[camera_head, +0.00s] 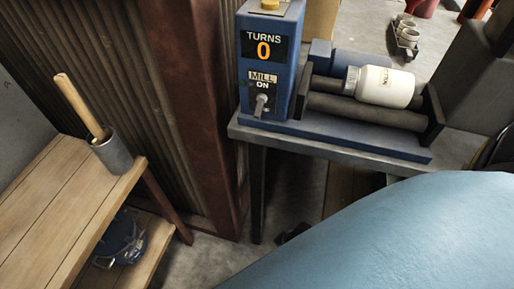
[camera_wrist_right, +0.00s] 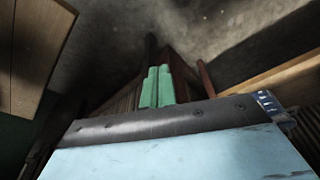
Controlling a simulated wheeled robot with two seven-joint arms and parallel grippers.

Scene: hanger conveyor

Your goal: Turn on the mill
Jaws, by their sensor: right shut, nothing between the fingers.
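The mill is a blue machine with an upright control box (camera_head: 265,62) and dark rollers (camera_head: 365,110). Its display (camera_head: 264,48) reads TURNS 0. Below, a MILL ON label sits above a small metal toggle switch (camera_head: 262,104); I cannot tell which way its lever is set. A white jar (camera_head: 385,87) lies on its side on the rollers. My right gripper's two green fingers (camera_wrist_right: 158,86) show side by side, shut and empty, in the right wrist view, which does not show the switch. Neither gripper shows in the head view.
The mill stands on a grey table (camera_head: 240,130). A wooden bench (camera_head: 60,190) at left holds a grey cup (camera_head: 113,152) with a wooden stick. A reddish post (camera_head: 200,120) stands between them. A pale blue part of mine covers the lower right.

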